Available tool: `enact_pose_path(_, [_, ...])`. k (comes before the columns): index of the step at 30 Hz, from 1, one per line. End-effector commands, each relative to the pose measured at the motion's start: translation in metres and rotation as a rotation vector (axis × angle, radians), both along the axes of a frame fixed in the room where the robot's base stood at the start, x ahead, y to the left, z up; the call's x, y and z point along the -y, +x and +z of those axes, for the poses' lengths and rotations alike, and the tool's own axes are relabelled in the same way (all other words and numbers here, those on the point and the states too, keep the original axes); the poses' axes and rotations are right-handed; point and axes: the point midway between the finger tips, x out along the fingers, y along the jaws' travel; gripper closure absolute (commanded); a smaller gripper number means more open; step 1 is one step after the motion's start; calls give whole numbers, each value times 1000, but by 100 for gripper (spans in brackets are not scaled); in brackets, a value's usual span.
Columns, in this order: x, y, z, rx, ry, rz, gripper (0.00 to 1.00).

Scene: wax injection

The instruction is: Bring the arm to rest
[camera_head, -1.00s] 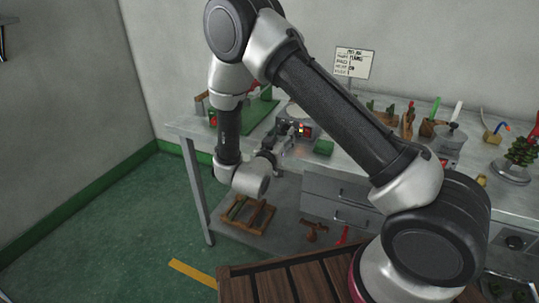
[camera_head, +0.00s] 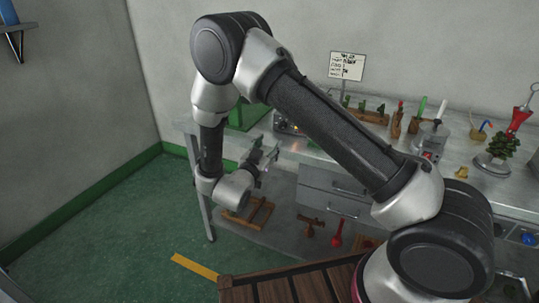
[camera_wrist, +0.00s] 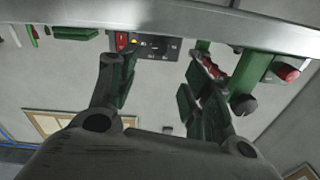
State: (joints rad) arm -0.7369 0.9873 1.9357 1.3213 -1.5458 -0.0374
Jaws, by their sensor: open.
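My arm is bent in an arch in the head view, and my gripper (camera_head: 262,157) hangs at the front edge of the workbench (camera_head: 300,151). Its fingers point up and to the right, and nothing shows between them. In the wrist view my gripper (camera_wrist: 158,72) has its two dark fingers with green pads spread wide apart and empty. Behind the fingers are a dark control panel (camera_wrist: 158,47) with a lit button and a green frame with a red knob (camera_wrist: 287,72). My arm hides part of the bench in the head view.
Several tools, a pot (camera_head: 433,140) and a small green wax tree (camera_head: 501,146) stand along the bench. A sign (camera_head: 346,66) stands at the back. A wooden frame (camera_head: 248,213) and a red tool (camera_head: 336,233) lie on the lower shelf.

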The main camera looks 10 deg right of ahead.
Motion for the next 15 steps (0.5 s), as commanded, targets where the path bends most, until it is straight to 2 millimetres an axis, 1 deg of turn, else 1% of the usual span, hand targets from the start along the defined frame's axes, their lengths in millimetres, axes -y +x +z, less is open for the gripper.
enact_pose_path(5, [-3,6,0,27,34,0,51])
enact_pose_path(15, [-3,7,-1,25,41,1,51])
